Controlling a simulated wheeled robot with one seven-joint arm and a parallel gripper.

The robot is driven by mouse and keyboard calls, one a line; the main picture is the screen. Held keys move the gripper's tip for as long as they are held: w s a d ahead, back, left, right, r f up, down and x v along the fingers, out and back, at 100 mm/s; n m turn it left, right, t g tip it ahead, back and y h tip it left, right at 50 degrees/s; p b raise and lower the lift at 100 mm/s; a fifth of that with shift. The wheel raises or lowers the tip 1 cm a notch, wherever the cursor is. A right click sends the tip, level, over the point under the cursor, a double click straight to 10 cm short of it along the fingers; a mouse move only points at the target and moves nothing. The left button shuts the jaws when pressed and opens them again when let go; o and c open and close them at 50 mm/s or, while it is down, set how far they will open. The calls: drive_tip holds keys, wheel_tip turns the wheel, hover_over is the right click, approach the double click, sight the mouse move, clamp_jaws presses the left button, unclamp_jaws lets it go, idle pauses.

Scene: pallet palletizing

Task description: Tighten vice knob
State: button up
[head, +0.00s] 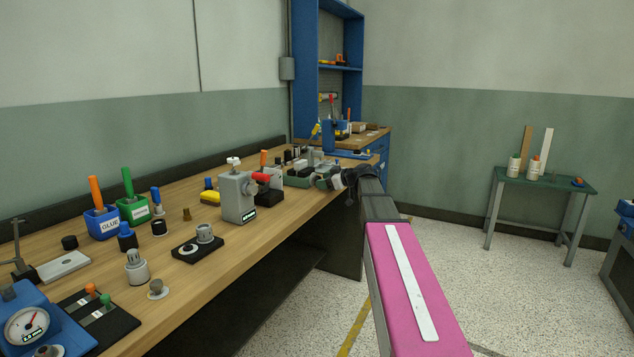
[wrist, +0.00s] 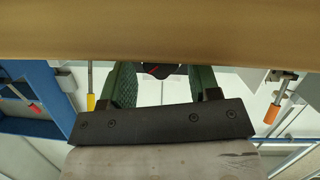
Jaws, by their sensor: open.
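My arm reaches along the bench's front edge to its far end. My gripper (head: 337,180) is there, small and partly hidden by my arm, beside a low grey-green device (head: 299,179) that may be the vice. In the wrist view my gripper (wrist: 162,74) shows two dark green fingers spread apart. A black rounded part with a red mark (wrist: 161,70) shows between them, perhaps the vice knob. Its upper part is hidden behind a brown band. I cannot tell whether the fingers touch it.
A blue shelf (head: 306,70) stands behind. A green side table (head: 545,181) stands right, with open floor between.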

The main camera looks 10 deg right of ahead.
drive_tip(key=shift+s+d, duration=0.1)
drive_tip(key=shift+d, duration=0.05)
idle(0.3)
drive_tip(key=shift+w+a, duration=0.7)
drive_tip(key=shift+a, duration=0.25)
drive_tip(key=c, duration=0.7)
drive_tip(key=shift+o, duration=0.2)
